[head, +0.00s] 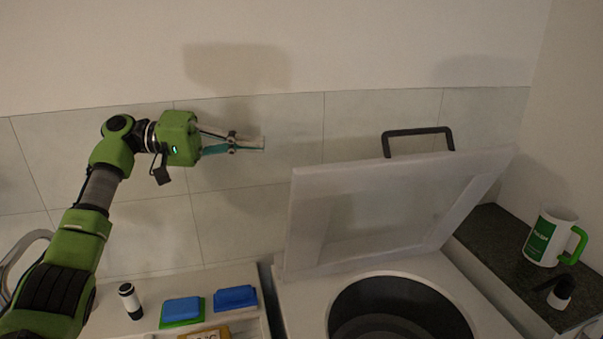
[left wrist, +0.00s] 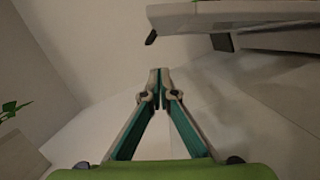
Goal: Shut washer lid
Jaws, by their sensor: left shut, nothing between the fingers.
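The washer (head: 457,290) stands at the lower right in the head view. Its lid (head: 385,208) is raised and tilted back, with a black handle (head: 418,131) at its top edge. The round dark drum opening (head: 400,310) is uncovered. My left gripper (head: 262,143) is shut and empty, in the air to the left of the lid near the tiled wall, apart from the lid. In the left wrist view the shut fingertips (left wrist: 160,72) show in the middle, with a pale flat panel, probably the lid, at the upper right. My right gripper is not in view.
A white counter left of the washer holds a small black-and-white bottle (head: 130,301) and blue sponge-like blocks (head: 235,297). On the dark counter at right stand a green-and-white mug (head: 549,238) and a small dark-topped item (head: 560,293). The tiled wall (head: 270,190) is close behind.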

